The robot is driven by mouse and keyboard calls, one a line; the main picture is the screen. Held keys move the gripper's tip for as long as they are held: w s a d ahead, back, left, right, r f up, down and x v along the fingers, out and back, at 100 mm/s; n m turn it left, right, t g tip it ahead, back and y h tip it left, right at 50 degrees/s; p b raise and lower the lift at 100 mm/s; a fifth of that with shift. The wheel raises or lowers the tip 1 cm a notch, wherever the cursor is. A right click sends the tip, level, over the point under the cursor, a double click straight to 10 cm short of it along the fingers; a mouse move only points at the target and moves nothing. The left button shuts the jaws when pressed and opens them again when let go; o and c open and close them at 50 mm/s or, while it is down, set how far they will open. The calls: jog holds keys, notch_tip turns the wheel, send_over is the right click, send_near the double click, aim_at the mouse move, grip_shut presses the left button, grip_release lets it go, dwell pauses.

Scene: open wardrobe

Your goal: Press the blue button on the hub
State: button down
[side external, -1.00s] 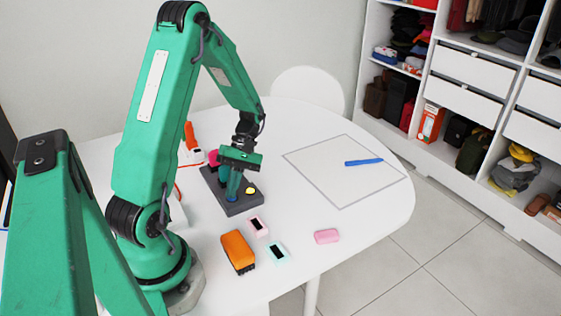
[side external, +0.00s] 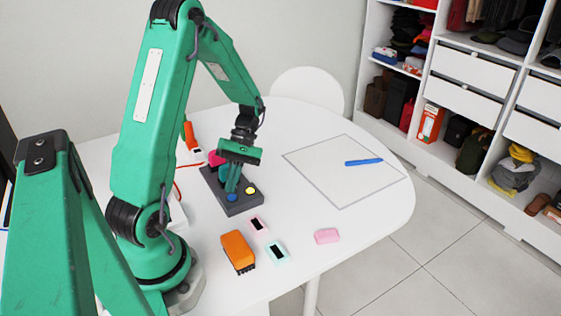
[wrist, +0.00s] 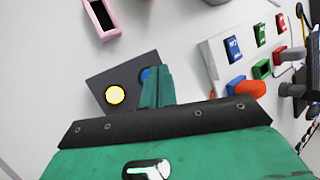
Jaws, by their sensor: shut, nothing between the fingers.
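The hub is a dark grey box (side external: 241,207) on the white table, also in the wrist view (wrist: 97,86). Its blue button (side external: 232,198) shows in front of my fingertips in the side view. In the wrist view the blue button (wrist: 146,73) is partly hidden by my fingers. A yellow button (side external: 250,190) is beside it, bare in the wrist view (wrist: 115,95). A red-pink button (side external: 214,157) is at the hub's far end, partly behind my gripper. My gripper (side external: 231,188) is shut and empty, pointing down over the hub. Whether it touches the hub is unclear.
An orange block (side external: 237,251), a pink-framed case (side external: 258,225), a mint case (side external: 277,252) and a pink block (side external: 327,236) lie nearer the table's front. A blue pen (side external: 364,161) lies in an outlined square. A red cable (side external: 184,167) runs left of the hub.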

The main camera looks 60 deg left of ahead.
aim_at(236, 196)
jog(key=shift+r, duration=2.35)
jog(key=s+d+r+m+t+y, duration=0.1)
jog(key=d+r+m+t+y, duration=0.3)
jog(key=d+r+m+t, duration=0.7)
jog(key=d+r+m, duration=0.3)
jog(key=d+m, duration=0.2)
jog(key=shift+r+m+t, duration=0.25)
jog(key=shift+m+t, duration=0.15)
